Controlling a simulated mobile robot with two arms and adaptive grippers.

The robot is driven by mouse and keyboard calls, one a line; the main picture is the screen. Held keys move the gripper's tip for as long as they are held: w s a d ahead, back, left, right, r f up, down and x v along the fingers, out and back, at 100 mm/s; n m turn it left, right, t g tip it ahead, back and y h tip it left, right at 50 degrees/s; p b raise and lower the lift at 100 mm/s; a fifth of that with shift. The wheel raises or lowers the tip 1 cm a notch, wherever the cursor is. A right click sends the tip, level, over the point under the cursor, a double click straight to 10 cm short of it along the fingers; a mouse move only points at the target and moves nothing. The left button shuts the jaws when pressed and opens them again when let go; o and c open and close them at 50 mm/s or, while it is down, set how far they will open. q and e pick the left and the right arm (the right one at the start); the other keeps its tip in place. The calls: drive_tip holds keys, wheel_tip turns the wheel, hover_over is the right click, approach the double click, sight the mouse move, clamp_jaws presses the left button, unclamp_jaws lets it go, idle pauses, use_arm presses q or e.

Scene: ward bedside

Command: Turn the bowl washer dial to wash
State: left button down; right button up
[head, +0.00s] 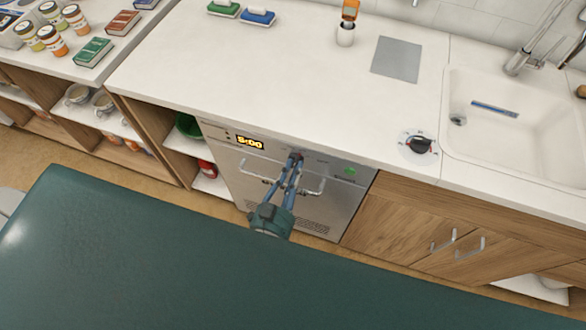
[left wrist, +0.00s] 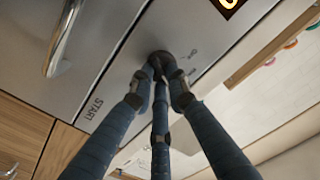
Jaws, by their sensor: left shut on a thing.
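The bowl washer (head: 262,185) is a steel-fronted machine under the counter, with a lit display (head: 250,142) reading 5:00 and a green light at the right of its panel. Its dark dial (head: 297,156) sits mid-panel; in the left wrist view the dial (left wrist: 160,57) is partly hidden by the fingers. My left gripper (head: 294,164) reaches up to the panel, its blue fingers shut around the dial; its fingertips (left wrist: 163,76) also meet there in the left wrist view. My right gripper is out of view.
The washer's bar handle (head: 312,188) runs close beside and behind my fingers. Open shelves with a green bowl (head: 188,126) lie left; wooden cupboard doors (head: 425,225) lie right.

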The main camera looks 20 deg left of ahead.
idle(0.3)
use_arm(q)
drive_tip(key=c, duration=1.7)
unclamp_jaws()
drive_tip(key=shift+s, duration=0.1)
drive_tip(key=s, duration=1.1)
drive_tip(key=shift+s+a, duration=0.15)
drive_tip(key=shift+s, duration=0.25)
